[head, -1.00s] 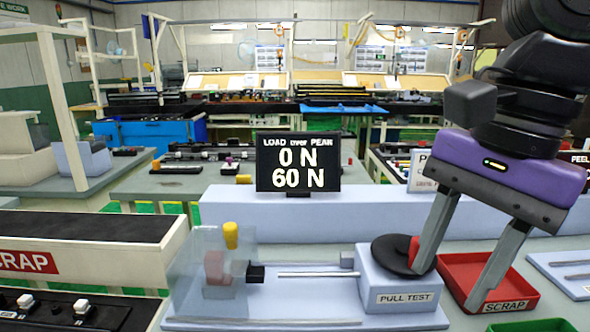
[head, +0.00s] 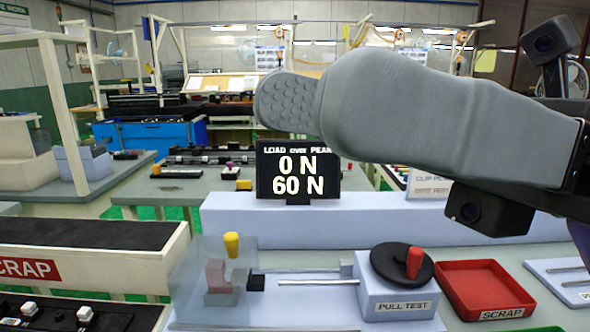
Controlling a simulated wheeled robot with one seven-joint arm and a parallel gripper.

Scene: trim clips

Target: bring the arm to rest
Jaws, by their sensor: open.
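The pull test stand (head: 398,292) is on the bench below the arm, with a black disc (head: 402,264) and red handle (head: 414,262) on top, now uncovered. The display (head: 298,172) reads 0 N load and 60 N peak.
A red scrap tray (head: 487,288) sits right of the stand, and a pale tray (head: 568,280) beyond it. A clear guard (head: 205,285) with a yellow knob (head: 232,244) stands left.

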